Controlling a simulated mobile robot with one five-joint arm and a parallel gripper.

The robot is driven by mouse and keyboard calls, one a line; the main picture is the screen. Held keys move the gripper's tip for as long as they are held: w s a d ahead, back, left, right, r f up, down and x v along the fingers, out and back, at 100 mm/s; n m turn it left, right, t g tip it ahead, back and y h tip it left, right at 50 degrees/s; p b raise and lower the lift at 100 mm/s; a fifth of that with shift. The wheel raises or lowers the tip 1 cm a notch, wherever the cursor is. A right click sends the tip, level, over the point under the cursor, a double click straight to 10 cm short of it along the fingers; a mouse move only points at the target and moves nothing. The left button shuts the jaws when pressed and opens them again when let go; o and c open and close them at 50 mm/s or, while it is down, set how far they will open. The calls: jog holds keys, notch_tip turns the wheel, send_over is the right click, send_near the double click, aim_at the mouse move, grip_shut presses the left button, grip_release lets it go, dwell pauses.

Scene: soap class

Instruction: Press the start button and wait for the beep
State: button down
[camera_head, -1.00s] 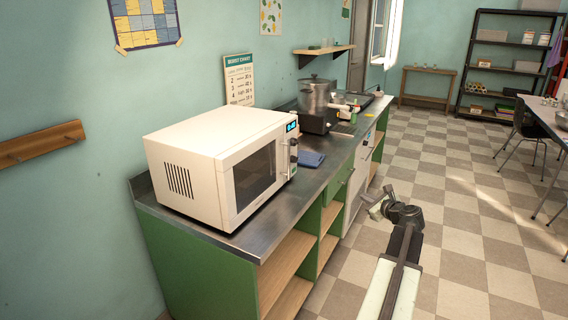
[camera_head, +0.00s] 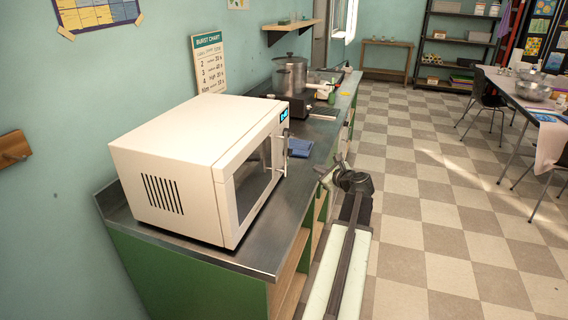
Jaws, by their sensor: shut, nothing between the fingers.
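A white microwave (camera_head: 165,160) stands on the steel counter at the left, its vented side toward me and its dark door window (camera_head: 252,182) facing right. A small lit blue display (camera_head: 284,114) shows at the top of its far right edge. The control panel is seen very edge-on, and I cannot make out the start button on it. My gripper (camera_head: 325,172) is shut and empty. It appears to the right of the microwave, apart from it, near the counter's front edge.
The counter (camera_head: 262,248) has a green base with open shelves. A blue cloth (camera_head: 299,148) lies beyond the microwave, and a metal pot (camera_head: 290,76) stands on a dark burner farther back. A burst chart (camera_head: 209,64) is behind. Checkered floor (camera_head: 430,220) is open to the right.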

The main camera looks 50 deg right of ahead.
jog(key=shift+w+a, duration=0.45)
jog(key=shift+w, duration=0.95)
jog(key=shift+w+a, duration=0.4)
jog(key=shift+w, duration=1)
jog(key=shift+w+a, duration=0.45)
jog(key=shift+w, duration=0.95)
jog(key=shift+w+a, duration=0.15)
jog(key=shift+w, duration=0.2)
